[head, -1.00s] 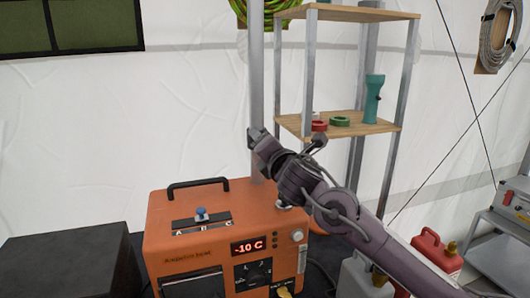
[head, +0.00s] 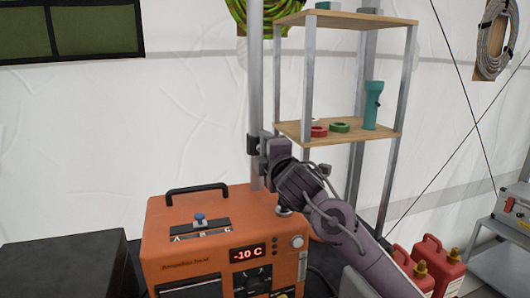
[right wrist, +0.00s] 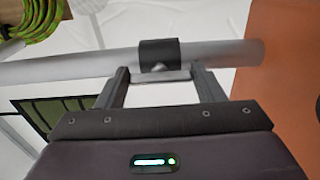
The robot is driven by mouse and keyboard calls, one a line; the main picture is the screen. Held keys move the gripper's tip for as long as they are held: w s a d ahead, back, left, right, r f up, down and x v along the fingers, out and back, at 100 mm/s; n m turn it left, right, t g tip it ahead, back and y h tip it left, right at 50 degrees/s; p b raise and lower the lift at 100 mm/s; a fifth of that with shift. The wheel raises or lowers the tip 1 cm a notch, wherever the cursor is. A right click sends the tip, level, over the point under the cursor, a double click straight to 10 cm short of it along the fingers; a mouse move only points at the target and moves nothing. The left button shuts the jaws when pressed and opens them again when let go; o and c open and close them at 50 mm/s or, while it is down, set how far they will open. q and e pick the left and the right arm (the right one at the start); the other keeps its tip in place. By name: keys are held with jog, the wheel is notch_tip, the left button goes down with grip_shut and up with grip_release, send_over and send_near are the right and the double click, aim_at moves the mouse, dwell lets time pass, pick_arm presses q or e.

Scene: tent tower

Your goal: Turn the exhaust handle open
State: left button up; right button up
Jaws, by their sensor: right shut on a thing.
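The exhaust pipe (head: 257,75) rises upright behind the orange heater (head: 175,245). A black collar (head: 252,144) is around the pipe, and it also shows in the right wrist view (right wrist: 158,51). My right gripper (head: 266,147) is at the collar, on the right side of the pipe. In the right wrist view my right gripper (right wrist: 160,76) has its two fingers on either side of a short pale handle (right wrist: 162,76) at the collar and is shut on it. The far side of the collar is hidden. My left gripper is not in view.
A black box (head: 65,265) stands left. A wooden shelf rack (head: 345,130) with tape rolls and a teal flashlight (head: 372,106) is behind my right arm. Red cans (head: 435,262) stand at lower right.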

jog(key=shift+f, duration=0.1)
dwell(0.4)
jog(key=o, duration=1)
jog(key=b+v, duration=0.2)
jog(key=v, duration=0.5)
jog(key=shift+s+d, duration=0.15)
jog(key=shift+s, duration=0.2)
